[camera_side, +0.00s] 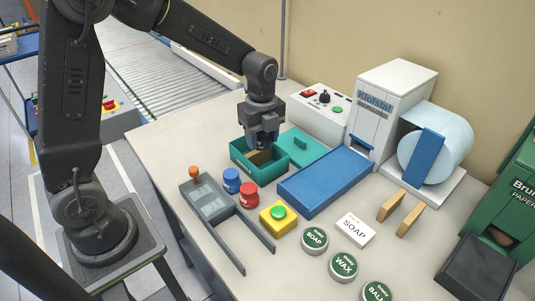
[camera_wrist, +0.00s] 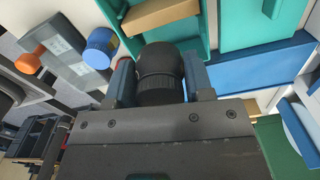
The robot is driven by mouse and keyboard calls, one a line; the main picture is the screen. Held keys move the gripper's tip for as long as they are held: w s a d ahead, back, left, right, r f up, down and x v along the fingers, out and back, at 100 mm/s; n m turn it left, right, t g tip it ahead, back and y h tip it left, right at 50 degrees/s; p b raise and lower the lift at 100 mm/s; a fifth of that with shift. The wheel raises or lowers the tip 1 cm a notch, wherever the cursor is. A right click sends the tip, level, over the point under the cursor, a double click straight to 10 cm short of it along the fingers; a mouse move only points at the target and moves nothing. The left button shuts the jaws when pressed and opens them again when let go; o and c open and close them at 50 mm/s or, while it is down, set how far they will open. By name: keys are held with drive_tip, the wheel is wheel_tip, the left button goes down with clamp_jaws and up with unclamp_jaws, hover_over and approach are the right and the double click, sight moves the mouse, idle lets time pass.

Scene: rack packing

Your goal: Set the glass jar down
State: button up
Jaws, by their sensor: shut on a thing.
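My gripper (camera_side: 263,146) points down over the open teal box (camera_side: 243,168) in the side view. In the wrist view the gripper (camera_wrist: 160,82) is shut on a round thing with a dark ribbed lid, taken as the glass jar (camera_wrist: 160,63). Its glass body does not show. In the side view the gripper hides the jar, and I cannot tell whether its bottom touches anything. A brown piece (camera_wrist: 160,14) lies inside the teal box, which also shows in the wrist view (camera_wrist: 215,22).
A teal lid (camera_side: 312,151) with a handle lies right of the box, beside a blue slab (camera_side: 325,182). A grey fixture (camera_side: 212,203), a blue tin (camera_side: 231,181), a red tin (camera_side: 249,196) and a yellow button box (camera_side: 278,217) stand in front. Labelled tins (camera_side: 315,239) are nearer the camera.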

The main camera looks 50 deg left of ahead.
sight(268, 148)
drive_tip(key=shift+w+d+f, duration=0.35)
drive_tip(key=shift+d+f, duration=0.1)
drive_tip(key=shift+d, duration=0.25)
drive_tip(key=shift+f, duration=2.05)
drive_tip(key=shift+f, duration=0.5)
drive_tip(key=shift+f, duration=0.1)
drive_tip(key=o, duration=0.7)
